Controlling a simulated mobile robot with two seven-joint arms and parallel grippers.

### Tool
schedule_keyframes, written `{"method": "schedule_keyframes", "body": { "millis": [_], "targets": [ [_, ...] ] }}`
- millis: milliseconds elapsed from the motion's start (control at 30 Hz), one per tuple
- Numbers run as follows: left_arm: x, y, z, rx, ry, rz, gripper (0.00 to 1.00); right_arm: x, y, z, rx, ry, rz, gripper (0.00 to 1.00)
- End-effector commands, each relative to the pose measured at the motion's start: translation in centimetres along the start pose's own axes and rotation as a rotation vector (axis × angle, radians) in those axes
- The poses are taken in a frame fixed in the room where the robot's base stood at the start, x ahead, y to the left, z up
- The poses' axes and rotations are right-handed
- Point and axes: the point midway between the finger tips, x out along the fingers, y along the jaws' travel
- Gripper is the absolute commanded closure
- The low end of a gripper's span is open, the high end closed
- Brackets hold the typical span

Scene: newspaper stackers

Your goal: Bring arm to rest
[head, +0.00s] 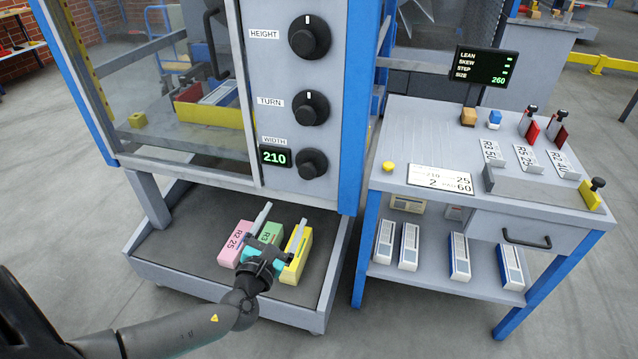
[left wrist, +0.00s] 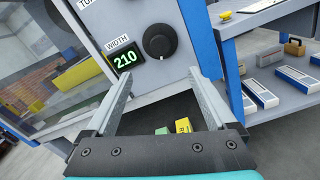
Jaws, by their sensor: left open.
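My left gripper (head: 278,239) is open, with its two long grey fingers spread and nothing seen between them. In the head view it shows over the low grey tray (head: 190,262) under the machine. In the left wrist view the open fingers (left wrist: 155,98) point toward the machine front, below the WIDTH knob (left wrist: 158,41). A pink block marked R2 25 (head: 235,243), a green block marked R3 (head: 271,233) and a yellow block (head: 297,262) stand in the tray, partly hidden by the gripper. My right gripper is not in view.
The machine panel has HEIGHT (head: 309,37), TURN (head: 311,108) and WIDTH knobs; the width display (head: 275,157) reads 210. To the right stands a blue-legged table (head: 420,130) with tags, a small screen (head: 481,66) and a drawer (head: 527,235). Several bundles lie on its lower shelf.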

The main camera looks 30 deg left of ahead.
Motion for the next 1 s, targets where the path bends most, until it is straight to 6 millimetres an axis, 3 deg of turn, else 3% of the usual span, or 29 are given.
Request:
{"method": "schedule_keyframes", "body": {
  "millis": [167,267,367,467,600,700,833,1000],
  "targets": [
    [0.0,0.0,-0.2,-0.005,0.005,0.001,0.1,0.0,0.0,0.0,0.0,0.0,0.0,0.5],
    [-0.2,0.1,-1.9,-0.067,0.058,0.011,0.1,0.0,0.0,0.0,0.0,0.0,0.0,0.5],
    [-1.0,0.2,-6.2,-0.231,0.188,0.045,0.1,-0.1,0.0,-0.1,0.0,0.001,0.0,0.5],
    [-3.1,-0.1,-12.3,-0.49,0.371,0.123,0.1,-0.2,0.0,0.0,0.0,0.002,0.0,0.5],
    [-8.1,-1.4,-20.6,-0.905,0.614,0.309,0.1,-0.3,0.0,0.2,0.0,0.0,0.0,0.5],
    [-12.6,-3.0,-25.3,-1.203,0.752,0.489,0.1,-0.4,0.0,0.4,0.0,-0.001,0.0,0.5],
    [-19.1,-5.9,-30.0,-1.585,0.875,0.784,0.1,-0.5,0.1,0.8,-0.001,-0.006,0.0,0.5],
    [-27.3,-9.9,-33.5,-2.021,0.905,1.245,0.1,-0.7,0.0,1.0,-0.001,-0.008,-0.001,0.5]
  ]
}}
